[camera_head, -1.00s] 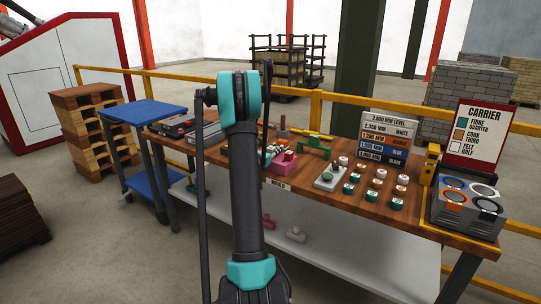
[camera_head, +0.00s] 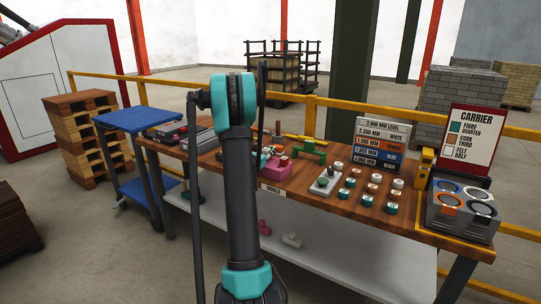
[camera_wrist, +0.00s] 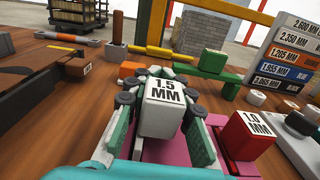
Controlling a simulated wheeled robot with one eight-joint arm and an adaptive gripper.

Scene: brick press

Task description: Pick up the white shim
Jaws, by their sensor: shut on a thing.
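The white shim (camera_wrist: 162,112), a block marked "1.5 MM", stands between the fingers of my gripper (camera_wrist: 163,92) in the wrist view. I cannot tell whether the shim still touches the holder. A red block marked "1.0 MM" (camera_wrist: 243,137) is just right of the gripper. In the head view my arm hides much of the gripper.
An orange block (camera_wrist: 131,69) and a green stand (camera_wrist: 213,68) are just beyond the gripper. Signboards (camera_head: 381,143), rows of capped pieces and a grey carrier (camera_head: 462,215) stand to the right on the wooden bench. A blue cart (camera_head: 137,118) stands left.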

